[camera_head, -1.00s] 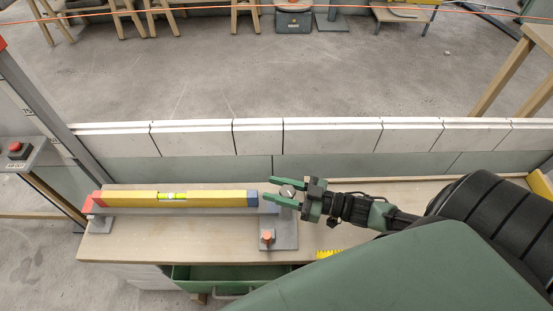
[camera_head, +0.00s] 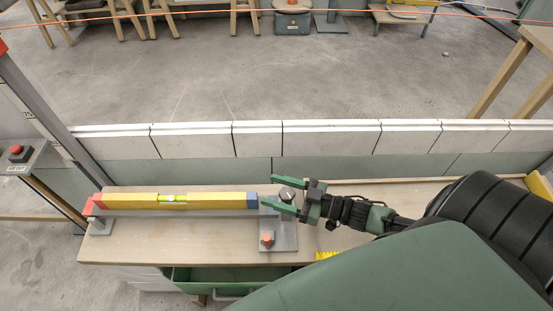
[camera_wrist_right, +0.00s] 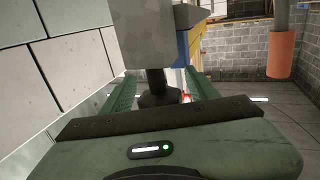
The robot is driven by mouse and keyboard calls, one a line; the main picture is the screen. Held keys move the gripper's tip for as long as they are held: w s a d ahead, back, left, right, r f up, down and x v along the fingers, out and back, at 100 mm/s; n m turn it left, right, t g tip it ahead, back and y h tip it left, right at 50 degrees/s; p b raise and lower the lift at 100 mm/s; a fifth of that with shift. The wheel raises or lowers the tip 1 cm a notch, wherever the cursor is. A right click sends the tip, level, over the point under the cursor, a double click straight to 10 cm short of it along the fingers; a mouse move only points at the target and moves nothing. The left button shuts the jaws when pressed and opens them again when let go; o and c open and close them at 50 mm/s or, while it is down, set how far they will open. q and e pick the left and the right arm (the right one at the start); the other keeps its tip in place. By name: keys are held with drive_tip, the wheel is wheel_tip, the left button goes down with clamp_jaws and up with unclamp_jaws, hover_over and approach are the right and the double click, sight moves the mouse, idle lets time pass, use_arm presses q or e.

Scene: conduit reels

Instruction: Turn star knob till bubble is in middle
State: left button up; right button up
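The yellow spirit level (camera_head: 130,200) lies along a grey bar at the left of the bench in the head view. Its green vial (camera_head: 172,198) shows a bubble that looks slightly left of the middle, but it is small. A round knob with a grey top (camera_head: 287,195) stands near the level's blue right end. My right gripper (camera_head: 269,191) is open, with one finger on each side of the knob. In the right wrist view, a dark knob (camera_wrist_right: 158,92) on a stem under a grey block sits between the open fingers (camera_wrist_right: 162,80), seemingly untouched. My left gripper is out of view.
An orange-topped knob (camera_head: 267,238) stands on the grey plate (camera_head: 285,240) in front of the gripper. A low block wall (camera_head: 330,138) runs behind the wooden bench (camera_head: 150,248). A green drawer (camera_head: 220,276) is open below. A red button (camera_head: 16,149) is at the far left.

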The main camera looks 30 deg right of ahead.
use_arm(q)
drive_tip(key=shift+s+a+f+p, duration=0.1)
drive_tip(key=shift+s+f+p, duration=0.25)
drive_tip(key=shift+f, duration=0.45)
use_arm(e)
drive_tip(key=v, duration=0.8)
drive_tip(key=shift+a, duration=0.1)
